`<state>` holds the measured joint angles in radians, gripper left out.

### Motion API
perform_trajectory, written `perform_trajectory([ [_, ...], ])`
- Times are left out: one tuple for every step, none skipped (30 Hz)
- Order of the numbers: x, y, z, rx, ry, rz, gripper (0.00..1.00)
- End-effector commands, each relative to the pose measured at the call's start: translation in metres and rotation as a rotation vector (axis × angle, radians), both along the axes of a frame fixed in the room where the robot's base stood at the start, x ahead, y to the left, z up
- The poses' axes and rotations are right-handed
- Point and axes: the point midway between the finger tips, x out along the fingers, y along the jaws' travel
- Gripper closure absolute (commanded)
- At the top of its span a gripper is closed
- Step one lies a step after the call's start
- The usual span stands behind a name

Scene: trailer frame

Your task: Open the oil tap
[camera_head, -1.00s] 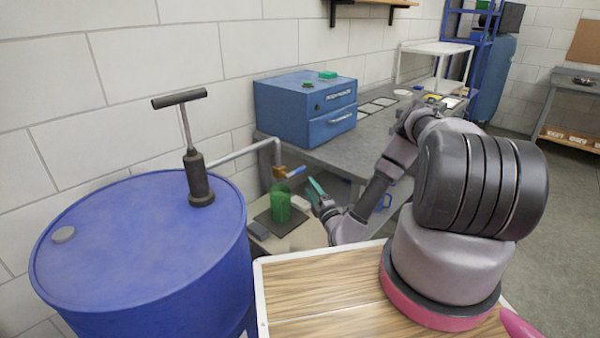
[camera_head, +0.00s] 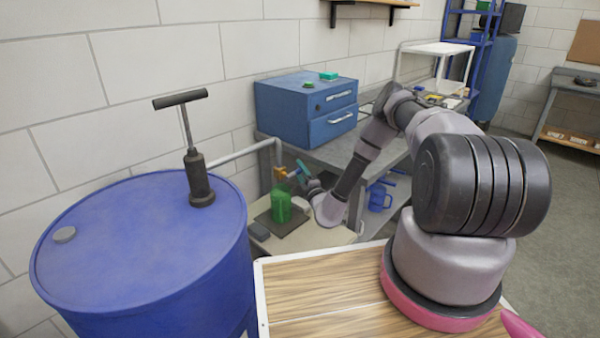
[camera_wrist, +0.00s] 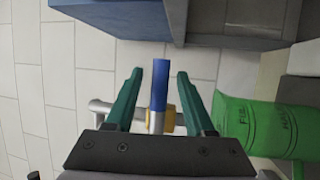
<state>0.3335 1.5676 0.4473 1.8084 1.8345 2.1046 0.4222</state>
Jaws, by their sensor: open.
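The oil tap has a brass-coloured body (camera_head: 281,173) at the end of a grey pipe (camera_head: 245,151). In the wrist view its blue handle (camera_wrist: 160,86) stands between the two green fingers of my gripper (camera_wrist: 160,88), with a visible gap on each side. The brass body (camera_wrist: 169,118) shows just behind the handle. In the head view my gripper (camera_head: 301,171) is at the tap and hides most of the handle. My gripper is open and holds nothing.
A green container (camera_head: 281,205) stands under the tap; it also shows in the wrist view (camera_wrist: 255,125). A blue drum (camera_head: 130,230) with a hand pump (camera_head: 198,180) is at left. A blue drawer cabinet (camera_head: 290,108) sits on the grey workbench (camera_head: 345,150) behind. A blue jug (camera_head: 379,197) is below the bench.

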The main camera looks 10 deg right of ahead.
Motion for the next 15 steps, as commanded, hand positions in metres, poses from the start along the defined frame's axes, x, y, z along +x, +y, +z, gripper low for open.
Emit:
perform_trajectory([
  [0.0000,0.0000,0.0001,0.000,0.000,0.000,0.46],
  [-0.0001,0.0000,0.0001,0.000,0.000,0.000,0.46],
  [-0.0001,0.0000,0.0001,0.000,0.000,0.000,0.46],
  [-0.0001,0.0000,0.0002,0.000,0.000,0.000,0.57],
  [-0.0002,-0.0001,0.0001,0.000,0.000,0.000,0.69],
  [-0.0002,-0.0002,0.0002,0.000,0.000,0.000,0.84],
  [-0.0002,-0.0002,0.0002,0.000,-0.001,0.000,0.96],
  [-0.0002,-0.0001,0.0002,0.000,-0.001,0.000,1.00],
  [-0.0002,-0.0001,0.0002,0.000,-0.001,0.000,1.00],
  [-0.0002,-0.0002,0.0002,0.000,-0.001,0.000,1.00],
  [-0.0003,-0.0002,0.0001,0.000,-0.001,0.000,1.00],
  [-0.0003,-0.0002,0.0001,0.000,-0.001,0.000,1.00],
  [-0.0003,-0.0002,0.0001,0.000,-0.001,0.000,1.00],
  [-0.0003,-0.0002,0.0001,0.000,-0.001,0.000,1.00],
  [-0.0003,-0.0002,0.0001,0.000,-0.001,0.000,1.00],
])
